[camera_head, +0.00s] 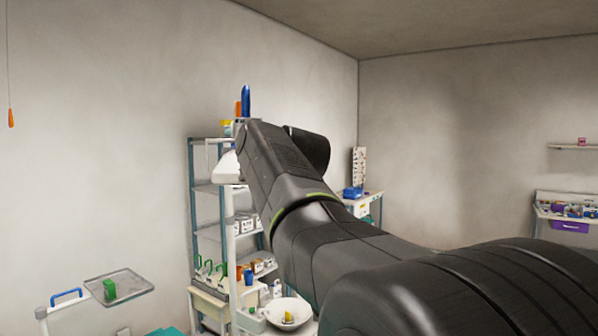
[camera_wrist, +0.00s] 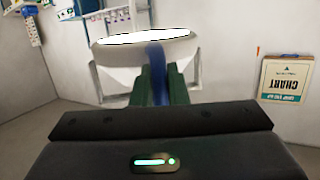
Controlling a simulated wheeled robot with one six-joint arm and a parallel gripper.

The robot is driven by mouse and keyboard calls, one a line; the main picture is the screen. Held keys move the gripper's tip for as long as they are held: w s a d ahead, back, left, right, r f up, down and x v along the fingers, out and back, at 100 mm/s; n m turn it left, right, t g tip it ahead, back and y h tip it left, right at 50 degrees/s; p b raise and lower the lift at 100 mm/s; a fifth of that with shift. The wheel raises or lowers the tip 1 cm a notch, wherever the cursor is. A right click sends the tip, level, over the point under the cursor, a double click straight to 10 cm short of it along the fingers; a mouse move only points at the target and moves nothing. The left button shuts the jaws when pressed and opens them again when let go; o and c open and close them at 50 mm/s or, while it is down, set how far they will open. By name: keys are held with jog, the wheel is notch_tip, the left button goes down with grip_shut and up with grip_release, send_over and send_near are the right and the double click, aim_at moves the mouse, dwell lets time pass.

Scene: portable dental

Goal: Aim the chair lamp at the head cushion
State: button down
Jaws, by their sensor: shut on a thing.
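The chair lamp (camera_wrist: 118,82) fills the upper middle of the wrist view, a white housing with a bright, flat oval face along its top. Its blue handle (camera_wrist: 155,58) stands between my two fingers. My gripper (camera_wrist: 160,80) is shut on this handle. In the head view my arm hides the gripper, and a white piece that looks like the lamp (camera_head: 227,167) shows just left of the arm's end. I cannot make out the head cushion. A teal padded edge (camera_head: 166,331) at the bottom of the head view may be part of the chair.
A shelf unit (camera_head: 205,187) with supplies stands behind my arm. A small tray (camera_head: 135,291) with a green block and a white basin (camera_head: 290,303) are low in the head view. A chart sign (camera_wrist: 285,79) hangs at right in the wrist view. Open space shows left of the shelf.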

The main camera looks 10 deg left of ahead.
jog(key=c, duration=1.5)
grip_release()
jog(key=shift+o, duration=0.2)
jog(key=shift+s+d, duration=0.1)
jog(key=b+v, duration=0.3)
jog(key=v, duration=1)
jog(key=shift+s+d, duration=0.15)
jog(key=shift+s, duration=0.05)
jog(key=shift+r, duration=0.1)
jog(key=p+x, duration=0.3)
jog(key=x, duration=1.1)
jog(key=shift+s+d, duration=0.1)
